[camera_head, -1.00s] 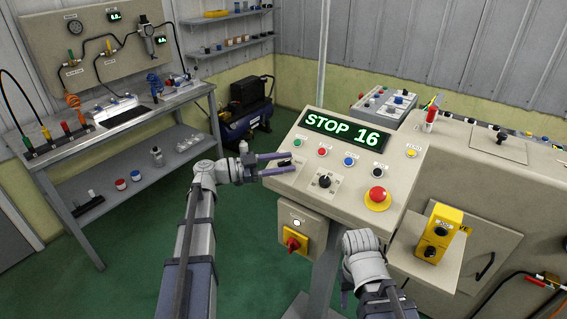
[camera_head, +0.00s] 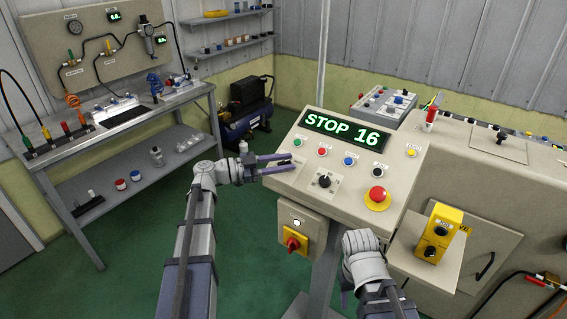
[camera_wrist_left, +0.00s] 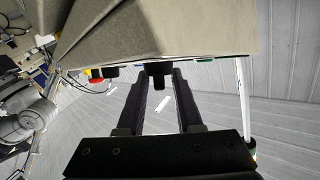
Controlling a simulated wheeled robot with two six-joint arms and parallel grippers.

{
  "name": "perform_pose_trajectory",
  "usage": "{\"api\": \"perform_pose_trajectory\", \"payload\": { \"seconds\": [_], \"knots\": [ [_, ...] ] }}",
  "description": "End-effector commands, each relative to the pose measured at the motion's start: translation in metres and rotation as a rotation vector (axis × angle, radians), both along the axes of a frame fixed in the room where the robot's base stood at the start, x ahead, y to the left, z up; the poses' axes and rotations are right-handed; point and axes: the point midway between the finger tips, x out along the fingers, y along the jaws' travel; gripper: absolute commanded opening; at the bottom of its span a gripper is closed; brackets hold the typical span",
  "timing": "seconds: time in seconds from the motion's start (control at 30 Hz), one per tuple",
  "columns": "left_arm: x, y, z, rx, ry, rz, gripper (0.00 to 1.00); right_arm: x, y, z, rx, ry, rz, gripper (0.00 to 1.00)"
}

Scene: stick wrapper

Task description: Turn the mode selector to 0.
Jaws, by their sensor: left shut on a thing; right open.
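The grey sloped control panel (camera_head: 338,213) shows STOP 16 on its green display (camera_head: 345,133). My left gripper (camera_head: 289,162) is at the panel's left edge, its two purple fingers reaching in from the left. In the left wrist view a black knob (camera_wrist_left: 158,76) sits between the fingertips (camera_wrist_left: 163,85), and the jaws are shut on it. Its pointer and markings cannot be read. Another black knob (camera_head: 324,181) stands on a white marked plate lower on the panel. My right gripper (camera_head: 360,240) is below the panel's front edge, open, its fingers mostly hidden.
A red emergency button (camera_head: 377,195) on a yellow base is at the panel's right. Several coloured buttons run below the display. A red-and-yellow switch (camera_head: 293,242) is on the box underneath. A yellow button box (camera_head: 436,236) stands right of my right arm. Green floor is clear at left.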

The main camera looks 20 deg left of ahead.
Motion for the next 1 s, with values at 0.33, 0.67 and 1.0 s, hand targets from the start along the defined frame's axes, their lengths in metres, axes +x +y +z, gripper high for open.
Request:
{"api": "perform_pose_trajectory", "payload": {
  "seconds": [0.33,0.67,1.0],
  "knots": [
    [-0.005,-0.002,-0.004,-0.081,0.033,0.173,0.0,0.0,0.0,-0.015,0.0,0.0,0.0,0.5],
    [-0.006,-0.003,-0.004,-0.201,0.078,0.416,0.0,0.0,0.0,-0.025,0.0,0.0,0.0,0.5],
    [-0.004,-0.003,-0.003,-0.293,0.11,0.6,0.0,0.0,0.0,-0.028,0.0,0.0,0.0,0.5]
  ]
}}
